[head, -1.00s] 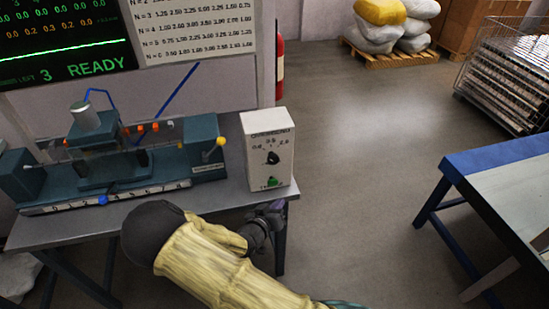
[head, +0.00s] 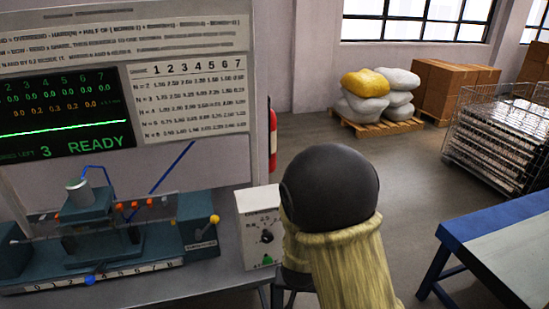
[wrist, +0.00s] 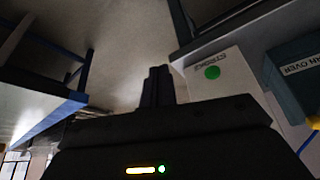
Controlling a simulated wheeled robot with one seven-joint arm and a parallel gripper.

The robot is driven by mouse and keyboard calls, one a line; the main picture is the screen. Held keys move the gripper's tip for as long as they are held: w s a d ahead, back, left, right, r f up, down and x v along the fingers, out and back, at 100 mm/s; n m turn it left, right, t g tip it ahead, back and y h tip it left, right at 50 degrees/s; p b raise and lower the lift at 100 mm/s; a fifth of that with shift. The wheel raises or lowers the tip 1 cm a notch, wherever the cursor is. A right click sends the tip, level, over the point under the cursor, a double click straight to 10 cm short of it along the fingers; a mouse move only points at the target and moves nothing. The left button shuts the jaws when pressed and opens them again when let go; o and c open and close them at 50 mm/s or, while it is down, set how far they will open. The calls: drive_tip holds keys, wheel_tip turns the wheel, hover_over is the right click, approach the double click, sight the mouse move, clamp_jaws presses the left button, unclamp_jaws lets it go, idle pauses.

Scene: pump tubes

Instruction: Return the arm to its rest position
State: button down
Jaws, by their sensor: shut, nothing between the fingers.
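My gripper shows in the wrist view (wrist: 158,87), with its two dark fingers together and nothing between them. It points over bare floor, next to the white control box (wrist: 228,85) with its green button. In the head view my arm, with a dark round joint and a yellowish sleeve, rises at the lower middle and hides the gripper there. It stands in front of the right edge of the control box (head: 256,230).
The blue-green test rig (head: 95,235) stands on the grey bench (head: 190,281) at left. A READY screen (head: 65,110) hangs behind it. A blue-edged table (head: 500,240) stands at right, and a wire cage (head: 505,140) behind it. Open floor (head: 420,170) lies between.

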drive_tip(key=s+d+r+n+g, duration=0.1)
drive_tip(key=s+d+r+g, duration=0.1)
drive_tip(key=s+d+r, duration=0.7)
wheel_tip(320, 180, up, 2)
drive_tip(key=shift+s+n+y+p, duration=0.3)
drive_tip(key=shift+s+p, duration=0.05)
drive_tip(key=shift+s, duration=0.85)
drive_tip(key=shift+w, duration=0.15)
